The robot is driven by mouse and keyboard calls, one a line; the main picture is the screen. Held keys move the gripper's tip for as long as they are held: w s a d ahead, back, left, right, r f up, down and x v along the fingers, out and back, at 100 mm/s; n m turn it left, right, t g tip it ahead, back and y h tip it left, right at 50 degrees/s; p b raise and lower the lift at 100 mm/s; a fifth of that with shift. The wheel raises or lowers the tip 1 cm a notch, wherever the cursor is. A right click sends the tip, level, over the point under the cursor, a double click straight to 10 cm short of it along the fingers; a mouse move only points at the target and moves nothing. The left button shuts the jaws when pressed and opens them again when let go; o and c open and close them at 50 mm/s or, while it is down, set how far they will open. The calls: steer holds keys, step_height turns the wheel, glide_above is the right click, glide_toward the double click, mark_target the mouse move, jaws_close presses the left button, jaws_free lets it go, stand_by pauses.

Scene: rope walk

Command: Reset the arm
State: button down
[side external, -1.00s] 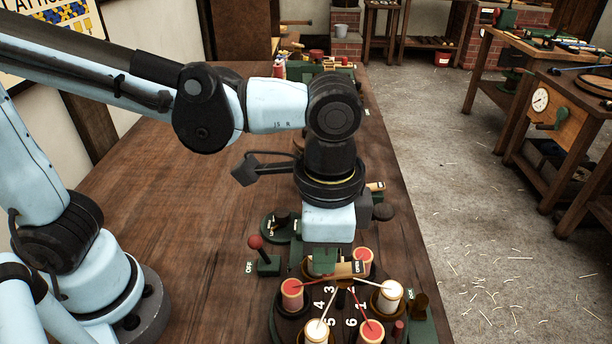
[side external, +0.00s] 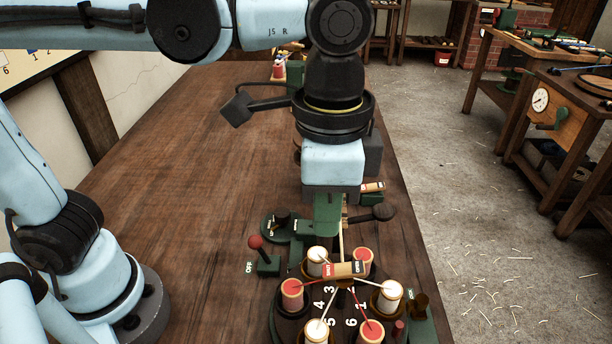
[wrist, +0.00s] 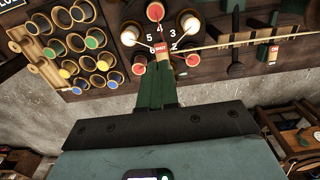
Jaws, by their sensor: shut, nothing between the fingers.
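My gripper (side external: 328,232) hangs above the far side of the round numbered bobbin plate (side external: 287,326), with its green fingers pointing down. The fingers are together with nothing between them; in the wrist view the gripper (wrist: 160,62) also shows closed. The plate carries several red and white spools, including a white spool (side external: 391,296) and a red spool (side external: 292,295). Their yarns run to the middle, beside a wooden piece (side external: 345,270) with a red end marked SHUT. The fingers appear apart from this piece, though the exact gap is hard to judge.
A red-knobbed lever (side external: 256,243) marked OFF stands left of the plate. A long wooden table (side external: 190,190) has free room at left. In the wrist view, a rack of coloured bobbins (wrist: 35,28) stands at upper left. A side bench (side external: 560,110) stands across the floor.

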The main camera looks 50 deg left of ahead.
steer(key=shift+r, duration=0.35)
steer(key=w+a+f+n+t, duration=0.2)
steer(key=a+f+n+t, duration=0.1)
steer(key=a, duration=0.7)
steer(key=w+a+f+n+t, duration=0.2)
steer(key=a+f+n+t, duration=0.2)
steer(key=a, duration=0.7)
steer(key=shift+w+a+f+n, duration=0.2)
steer(key=shift+w+f+n, duration=0.25)
steer(key=shift+n, duration=0.55)
